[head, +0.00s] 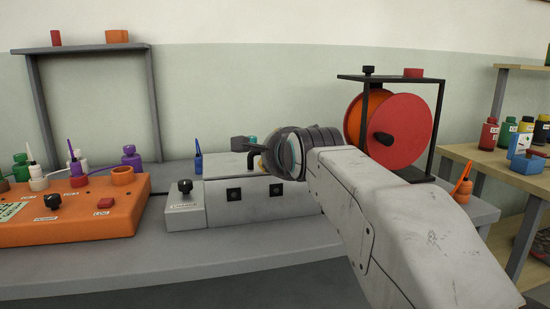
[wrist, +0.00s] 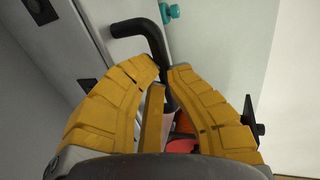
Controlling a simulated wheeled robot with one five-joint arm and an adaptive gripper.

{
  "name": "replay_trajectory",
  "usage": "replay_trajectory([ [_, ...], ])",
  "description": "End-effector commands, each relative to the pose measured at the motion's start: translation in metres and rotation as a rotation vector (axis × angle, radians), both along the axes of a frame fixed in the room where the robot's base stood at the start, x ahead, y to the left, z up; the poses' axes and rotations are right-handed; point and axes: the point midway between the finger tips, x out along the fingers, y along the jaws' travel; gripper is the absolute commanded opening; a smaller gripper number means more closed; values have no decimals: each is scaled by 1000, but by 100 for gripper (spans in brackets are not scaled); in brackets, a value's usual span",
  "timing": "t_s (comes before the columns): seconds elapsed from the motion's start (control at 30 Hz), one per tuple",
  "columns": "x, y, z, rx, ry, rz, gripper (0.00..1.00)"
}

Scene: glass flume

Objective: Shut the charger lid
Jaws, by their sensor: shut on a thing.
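The charger (head: 235,203) is a pale grey box on the bench, with two dark square fittings on its front and a labelled block with a black knob at its left. Its pale top (head: 228,167) shows partly; my wrist covers the right end, and I cannot tell how far the lid is open. In the wrist view a black bent handle (wrist: 150,32) stands out from the pale panel. My gripper (wrist: 163,73) has its yellow fingers closed around the handle's lower length. In the head view my gripper is mostly hidden behind my wrist.
An orange control box (head: 70,222) stands at the left, under a grey frame (head: 95,48). A red and orange spool (head: 392,130) in a black stand is behind my arm. Shelves with bottles are at the right.

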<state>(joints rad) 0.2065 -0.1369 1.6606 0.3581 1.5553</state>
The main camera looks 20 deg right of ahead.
Motion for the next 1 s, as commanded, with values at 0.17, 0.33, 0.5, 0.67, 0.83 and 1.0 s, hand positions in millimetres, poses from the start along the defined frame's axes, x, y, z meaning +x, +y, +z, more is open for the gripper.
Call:
replay_trajectory([
  [0.17, 2, 1, -10, 5, 23, 3, 0],
  [0.33, 2, 1, -11, 5, 26, 3, 0],
  [0.5, 2, 1, -11, 5, 26, 3, 17],
  [0.67, 1, 1, -10, 4, 24, 2, 31],
  [0.83, 1, 0, -9, 3, 20, 1, 33],
  [1.0, -4, 1, -5, 2, 15, 1, 33],
])
